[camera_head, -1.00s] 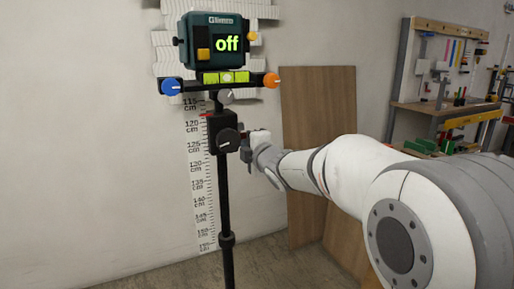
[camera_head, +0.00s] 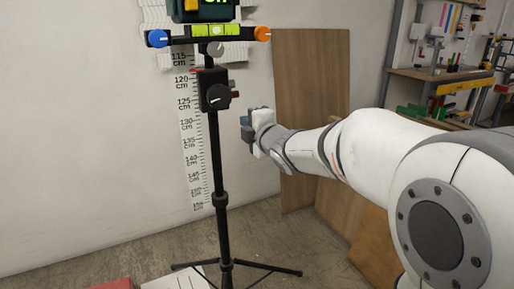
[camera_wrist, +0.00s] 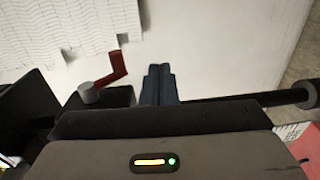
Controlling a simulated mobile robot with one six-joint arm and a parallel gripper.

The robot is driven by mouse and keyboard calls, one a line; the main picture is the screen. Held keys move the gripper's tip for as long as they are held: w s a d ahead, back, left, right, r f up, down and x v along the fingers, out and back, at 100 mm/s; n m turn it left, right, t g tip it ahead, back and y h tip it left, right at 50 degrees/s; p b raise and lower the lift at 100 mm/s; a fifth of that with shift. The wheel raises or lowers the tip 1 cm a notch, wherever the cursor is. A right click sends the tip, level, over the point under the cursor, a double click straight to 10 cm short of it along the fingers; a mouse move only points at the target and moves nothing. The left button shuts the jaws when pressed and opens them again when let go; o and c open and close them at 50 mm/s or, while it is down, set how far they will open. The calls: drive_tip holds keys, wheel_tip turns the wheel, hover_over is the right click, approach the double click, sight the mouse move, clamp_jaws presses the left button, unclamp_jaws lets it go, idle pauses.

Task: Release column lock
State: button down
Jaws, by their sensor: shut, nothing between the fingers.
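A black tripod column (camera_head: 216,165) stands before the wall with a black block (camera_head: 208,82) on it. A round dark knob (camera_head: 216,97) with a white mark is on the block's front, and a small reddish part sticks out at its right. In the wrist view a dark red crank lever (camera_wrist: 116,70) sits on a grey pivot beside the block. My gripper (camera_head: 246,130) is just right of the column, a little below the block, and looks apart from it. Its blue fingers (camera_wrist: 158,84) are together with nothing between them. I cannot tell which part is the column lock.
A green device (camera_head: 200,10), cut off at the top, stands above a bar with a yellow-green level vial (camera_head: 214,31), a blue knob (camera_head: 157,38) and an orange knob (camera_head: 263,33). A paper scale (camera_head: 192,150) hangs behind. Wooden boards (camera_head: 305,110) lean at right.

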drive_tip(key=s+d+f, duration=0.2)
drive_tip(key=s+f, duration=0.1)
drive_tip(key=s, duration=0.2)
drive_tip(key=shift+s+d+f+p, duration=0.25)
drive_tip(key=shift+s+f+p, duration=0.05)
drive_tip(key=shift+s+f, duration=0.05)
drive_tip(key=s+d+f+m+g+h, duration=0.7)
drive_tip(key=s+d+f+m, duration=0.3)
drive_tip(key=f+m, duration=0.35)
drive_tip(key=s+f+m+g, duration=0.2)
drive_tip(key=s+m+g, duration=0.2)
drive_tip(key=s, duration=0.4)
drive_tip(key=s+f+m+g, duration=0.3)
drive_tip(key=s+m, duration=0.2)
drive_tip(key=s, duration=0.3)
drive_tip(key=shift+s+d+g, duration=0.15)
drive_tip(key=shift+d+g, duration=0.1)
drive_tip(key=shift+g, duration=0.15)
